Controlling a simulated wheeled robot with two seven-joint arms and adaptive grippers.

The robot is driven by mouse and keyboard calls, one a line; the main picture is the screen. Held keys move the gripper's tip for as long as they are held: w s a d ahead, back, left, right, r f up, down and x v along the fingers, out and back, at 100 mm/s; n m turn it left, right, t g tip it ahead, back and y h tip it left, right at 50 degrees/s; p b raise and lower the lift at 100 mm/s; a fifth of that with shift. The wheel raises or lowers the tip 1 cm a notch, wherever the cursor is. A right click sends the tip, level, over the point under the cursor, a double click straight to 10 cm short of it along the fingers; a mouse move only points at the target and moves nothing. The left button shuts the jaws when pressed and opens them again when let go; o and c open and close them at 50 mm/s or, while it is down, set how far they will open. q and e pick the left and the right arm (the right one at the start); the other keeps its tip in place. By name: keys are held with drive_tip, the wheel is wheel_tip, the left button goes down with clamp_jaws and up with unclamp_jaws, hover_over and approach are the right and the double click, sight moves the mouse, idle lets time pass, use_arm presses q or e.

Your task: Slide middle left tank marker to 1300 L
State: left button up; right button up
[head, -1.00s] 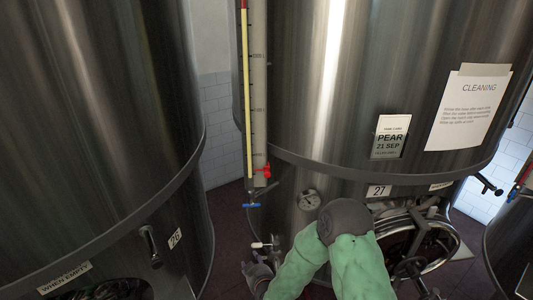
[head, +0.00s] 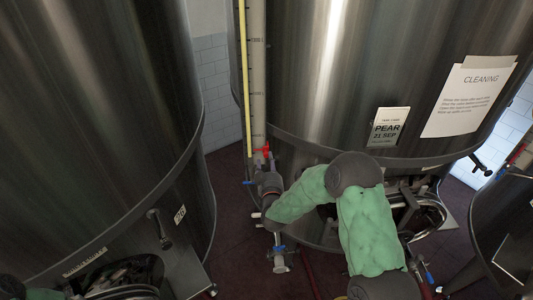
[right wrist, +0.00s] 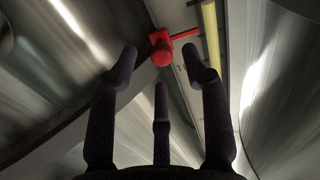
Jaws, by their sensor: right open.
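The red marker (head: 265,149) sits low on the pale graduated gauge strip (head: 258,70) on the front of the middle tank (head: 330,90). A yellow sight tube (head: 247,80) runs up the strip's left side. The strip's figures are too small to read surely. My right gripper (head: 264,164) is just below the marker, its fingers small and partly blurred there. In the right wrist view its three dark fingers (right wrist: 163,72) are spread and empty. The marker (right wrist: 162,47) shows just beyond them, between the two outer tips, without clear contact. My left gripper is out of view.
A big steel tank (head: 90,90) stands at the left, with a free gap between it and the middle tank. A blue-handled valve (head: 279,249) is low, below my right gripper. The hatch (head: 428,220) is to the right of my arm.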

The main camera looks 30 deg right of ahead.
sight(267, 157)
drive_tip(key=shift+p+x, duration=0.35)
drive_tip(key=shift+x, duration=2)
clamp_jaws()
